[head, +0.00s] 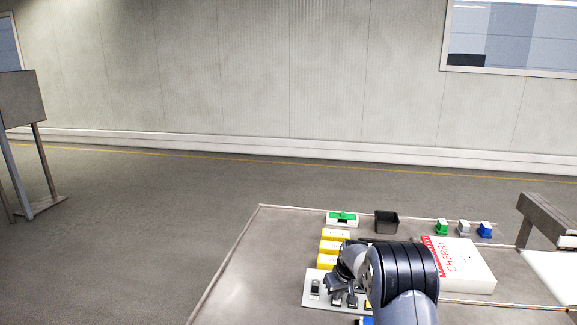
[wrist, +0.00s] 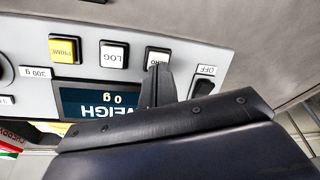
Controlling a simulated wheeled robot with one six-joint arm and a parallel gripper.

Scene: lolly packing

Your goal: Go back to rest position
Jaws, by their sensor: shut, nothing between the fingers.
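My gripper (wrist: 158,72) is shut with nothing between its fingers. In the wrist view its tips are over the lower edge of the white ZERO button (wrist: 157,54) on a grey control panel (wrist: 30,55); I cannot tell whether they touch. In the head view my gripper (head: 341,288) hangs low over the same panel (head: 312,300) on the table, with my arm hiding part of it. The panel's display (wrist: 100,103) reads WEIGH, 0 g. A yellow PRIME button (wrist: 65,49), a white LOG button (wrist: 114,54) and a black switch (wrist: 203,88) marked OFF sit beside it.
The table (head: 250,270) also holds yellow boxes (head: 330,247), a green-and-white box (head: 342,218), a black bin (head: 386,222), a white CHERRY box (head: 470,268) and small green, grey and blue items (head: 463,228). A conveyor (head: 550,270) stands right. The table's left side is clear.

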